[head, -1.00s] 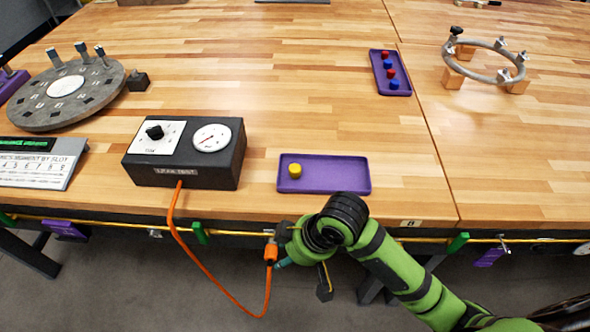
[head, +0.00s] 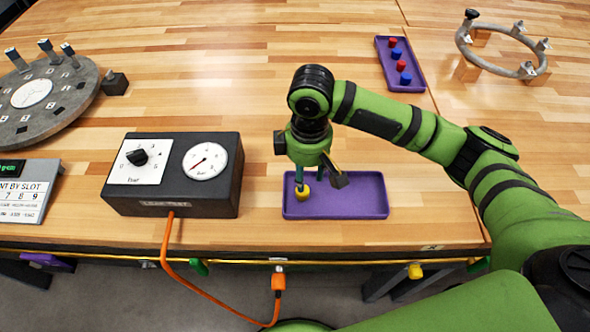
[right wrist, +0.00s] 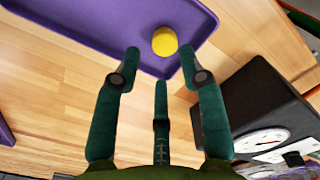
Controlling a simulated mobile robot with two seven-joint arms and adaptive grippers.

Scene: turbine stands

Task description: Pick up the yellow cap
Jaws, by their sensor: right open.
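The yellow cap (head: 302,193) lies at the left end of the purple tray (head: 350,207) near the table's front edge. My right gripper (head: 318,181) is above the left part of the tray, pointing down, with a finger partly in front of the cap. In the right wrist view the yellow cap (right wrist: 165,41) sits in the tray (right wrist: 90,30), just beyond the open fingers of my right gripper (right wrist: 161,65). The fingers hold nothing and appear apart from the cap. My left gripper is not in view.
A black leak test box (head: 175,175) with a dial and gauge stands left of the tray, its orange hose (head: 190,285) hanging off the front. Another purple tray (head: 382,52) holds red and blue caps. A metal ring (head: 488,62) on wooden blocks stands at back right.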

